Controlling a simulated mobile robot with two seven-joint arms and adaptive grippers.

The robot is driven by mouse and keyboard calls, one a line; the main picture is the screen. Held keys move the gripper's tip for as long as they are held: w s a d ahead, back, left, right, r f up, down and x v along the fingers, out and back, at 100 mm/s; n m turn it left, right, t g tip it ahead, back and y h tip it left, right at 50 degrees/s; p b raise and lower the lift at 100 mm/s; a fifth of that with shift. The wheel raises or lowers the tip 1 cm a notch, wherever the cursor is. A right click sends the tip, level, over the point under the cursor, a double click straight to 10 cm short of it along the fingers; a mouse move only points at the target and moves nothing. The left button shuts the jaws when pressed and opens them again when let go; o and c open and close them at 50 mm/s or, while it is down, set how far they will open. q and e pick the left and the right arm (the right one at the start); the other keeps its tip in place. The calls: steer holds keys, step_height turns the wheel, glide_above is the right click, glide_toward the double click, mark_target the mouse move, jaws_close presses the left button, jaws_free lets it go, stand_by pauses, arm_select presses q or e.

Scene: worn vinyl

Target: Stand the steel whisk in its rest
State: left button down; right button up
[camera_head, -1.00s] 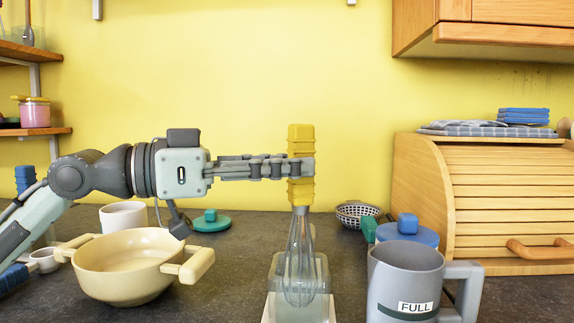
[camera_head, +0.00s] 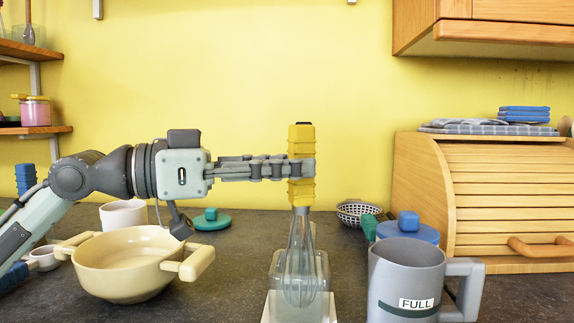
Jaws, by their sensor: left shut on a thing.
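The steel whisk (camera_head: 299,262) hangs upright, wires down, with a yellow ribbed handle (camera_head: 301,138). My left gripper (camera_head: 302,168) comes in from the left and is shut on the handle. The rest (camera_head: 272,308) is a pale, partly see-through holder on a light base at the bottom centre. The whisk's wires overlap it in the picture; I cannot tell whether they are inside it or in front of it. The base is cut by the lower picture edge. My right gripper is not in view.
A cream two-handled pot (camera_head: 125,275) stands left of the rest. A grey mug marked FULL (camera_head: 405,275) stands close on its right. Behind are a white cup (camera_head: 123,214), a green lid (camera_head: 211,221), a small basket (camera_head: 356,213) and a wooden bread box (camera_head: 480,200).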

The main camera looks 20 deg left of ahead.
arm_select(q)
steer(key=shift+f, duration=0.3)
stand_by(0.5)
steer(key=c, duration=1.2)
jaws_free()
